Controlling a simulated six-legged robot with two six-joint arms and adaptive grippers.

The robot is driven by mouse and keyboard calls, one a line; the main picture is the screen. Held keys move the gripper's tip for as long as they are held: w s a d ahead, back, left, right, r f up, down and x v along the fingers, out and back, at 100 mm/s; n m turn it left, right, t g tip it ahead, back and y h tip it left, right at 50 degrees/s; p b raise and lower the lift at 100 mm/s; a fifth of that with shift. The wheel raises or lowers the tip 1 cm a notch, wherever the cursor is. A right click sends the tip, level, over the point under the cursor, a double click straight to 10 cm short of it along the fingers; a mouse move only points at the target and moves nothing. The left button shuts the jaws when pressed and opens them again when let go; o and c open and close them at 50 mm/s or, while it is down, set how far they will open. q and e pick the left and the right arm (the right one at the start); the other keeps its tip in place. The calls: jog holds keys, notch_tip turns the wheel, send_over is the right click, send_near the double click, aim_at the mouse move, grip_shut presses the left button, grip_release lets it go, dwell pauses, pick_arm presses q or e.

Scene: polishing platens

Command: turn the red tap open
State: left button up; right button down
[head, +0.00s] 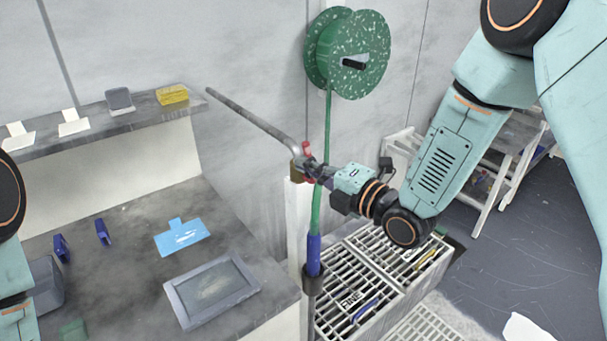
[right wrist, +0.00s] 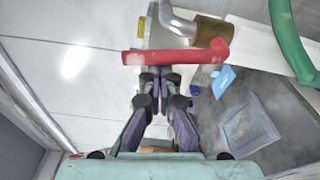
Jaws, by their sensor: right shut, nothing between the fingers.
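The red tap (head: 307,149) is a red lever on a brass valve body (head: 296,172), at the end of a grey pipe (head: 250,117). In the right wrist view, the red lever (right wrist: 170,57) lies crosswise just beyond my fingertips, with the brass body (right wrist: 211,29) at its right end. My right gripper (head: 314,170) is shut and empty, with its fingertips close to the lever; it also shows in the right wrist view (right wrist: 153,78). I cannot tell if they touch the lever. My left arm shows at the left edge, but its gripper is out of view.
A green hose (head: 327,120) hangs from a green reel (head: 370,55) down beside the tap, ending in a blue nozzle (head: 314,255). Slatted crates (head: 380,262) stand below right.

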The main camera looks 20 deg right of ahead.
jog(key=shift+w+d+r+m, duration=0.25)
jog(key=shift+d+m, duration=0.15)
jog(key=shift+d, duration=0.2)
dwell(0.3)
jog(key=shift+w+a+f, duration=0.1)
